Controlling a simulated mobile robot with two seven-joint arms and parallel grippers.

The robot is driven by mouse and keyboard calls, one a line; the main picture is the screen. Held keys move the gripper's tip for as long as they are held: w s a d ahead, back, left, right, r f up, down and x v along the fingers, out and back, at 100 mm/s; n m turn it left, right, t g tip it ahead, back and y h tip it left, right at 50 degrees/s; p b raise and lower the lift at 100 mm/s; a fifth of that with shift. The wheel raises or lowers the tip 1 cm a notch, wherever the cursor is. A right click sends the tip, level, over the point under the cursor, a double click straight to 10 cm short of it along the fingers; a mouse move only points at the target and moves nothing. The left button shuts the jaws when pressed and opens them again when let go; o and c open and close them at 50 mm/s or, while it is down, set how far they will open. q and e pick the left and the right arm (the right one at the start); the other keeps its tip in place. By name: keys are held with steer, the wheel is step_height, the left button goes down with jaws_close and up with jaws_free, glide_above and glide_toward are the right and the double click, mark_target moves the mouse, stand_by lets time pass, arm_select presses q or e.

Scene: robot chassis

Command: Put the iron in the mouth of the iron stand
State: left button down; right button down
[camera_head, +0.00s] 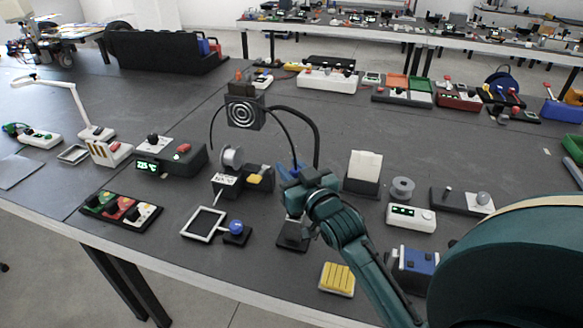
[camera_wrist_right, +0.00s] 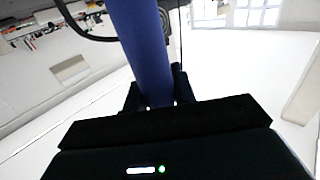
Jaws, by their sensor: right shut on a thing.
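My right gripper (camera_head: 291,178) is above the middle of the table in the head view, its arm coming in from the lower right. It is shut on the iron, whose blue handle (camera_wrist_right: 143,45) rises between the fingers in the wrist view. In the head view only a little blue of the iron (camera_head: 283,171) shows beside the fingers; its tip is hidden. A small black stand (camera_head: 292,240) is below the gripper, partly covered by my arm. It may be the iron stand; its mouth cannot be made out. My left gripper is out of view.
A black cable (camera_head: 316,130) arcs behind the gripper, near a square fan (camera_head: 243,112). A station with a green display (camera_head: 172,158), a solder spool (camera_head: 231,158) and a white frame (camera_head: 204,224) are to the left. A yellow sponge (camera_head: 338,279) lies near the front edge.

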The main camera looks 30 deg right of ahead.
arm_select(q)
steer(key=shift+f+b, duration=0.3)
steer(key=shift+b, duration=0.1)
arm_select(e)
steer(key=shift+f, duration=0.7)
steer(key=c, duration=1.1)
jaws_free()
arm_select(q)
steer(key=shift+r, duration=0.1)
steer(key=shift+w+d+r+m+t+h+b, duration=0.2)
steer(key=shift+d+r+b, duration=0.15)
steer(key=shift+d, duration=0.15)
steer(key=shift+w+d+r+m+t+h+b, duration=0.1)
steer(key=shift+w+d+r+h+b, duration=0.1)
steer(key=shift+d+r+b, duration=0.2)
arm_select(e)
steer(key=shift+s+a+r, duration=0.1)
steer(key=shift+s+a, duration=0.05)
steer(key=shift+s, duration=2.05)
steer(key=shift+s+a+r, duration=0.1)
steer(key=shift+s+a, duration=0.1)
steer(key=shift+s, duration=1.95)
steer(key=shift+s+a, duration=0.15)
steer(key=shift+s, duration=2.05)
